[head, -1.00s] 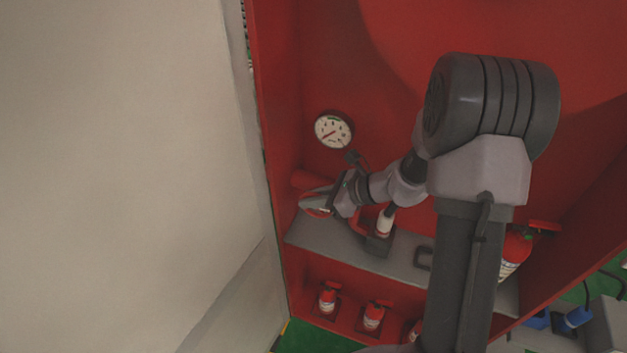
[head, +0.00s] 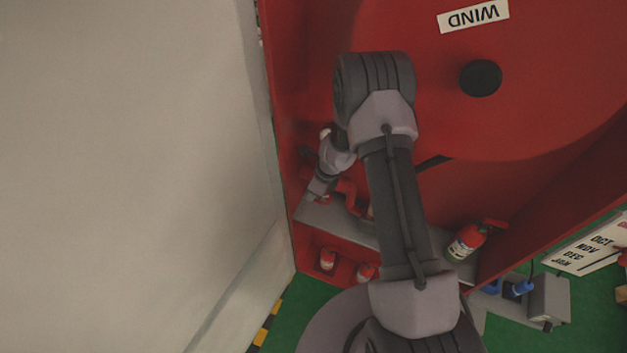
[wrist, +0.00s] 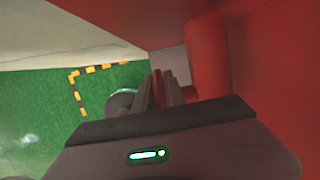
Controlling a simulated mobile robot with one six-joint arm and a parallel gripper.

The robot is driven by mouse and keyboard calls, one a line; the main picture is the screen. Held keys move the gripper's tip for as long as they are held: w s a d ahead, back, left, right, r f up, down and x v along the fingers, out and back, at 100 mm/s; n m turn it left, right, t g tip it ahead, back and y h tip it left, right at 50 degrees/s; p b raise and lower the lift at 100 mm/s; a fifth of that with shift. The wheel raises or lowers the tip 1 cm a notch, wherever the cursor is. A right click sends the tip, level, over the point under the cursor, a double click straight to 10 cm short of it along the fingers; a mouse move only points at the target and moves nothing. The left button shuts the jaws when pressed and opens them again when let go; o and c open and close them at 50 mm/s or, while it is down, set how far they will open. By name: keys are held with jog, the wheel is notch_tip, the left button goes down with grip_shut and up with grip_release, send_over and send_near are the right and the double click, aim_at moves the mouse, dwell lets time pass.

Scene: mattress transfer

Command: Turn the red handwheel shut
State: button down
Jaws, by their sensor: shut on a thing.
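The red handwheel (head: 324,200) shows only as a small patch of red at my gripper (head: 317,193), low on the left side of the red cabinet. Most of it is hidden by the gripper and wrist. In the wrist view a thin red piece of the handwheel (wrist: 158,88) stands between the two grey fingers of my gripper (wrist: 161,86). The fingers are closed on it. How far the wheel has turned cannot be seen.
A red cabinet wall (wrist: 255,70) is close on the right in the wrist view. A pale wall (head: 120,150) fills the left. A grey shelf (head: 345,224) lies below the gripper. Red extinguishers (head: 467,241) stand nearby. Green floor (wrist: 40,110) is open at the left.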

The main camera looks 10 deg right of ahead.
jog(key=shift+p, duration=0.4)
jog(key=c, duration=1.4)
grip_release()
jog(key=shift+f, duration=0.1)
jog(key=v, duration=0.7)
jog(key=shift+r+p, duration=0.35)
jog(key=shift+p, duration=0.05)
jog(key=shift+f, duration=0.1)
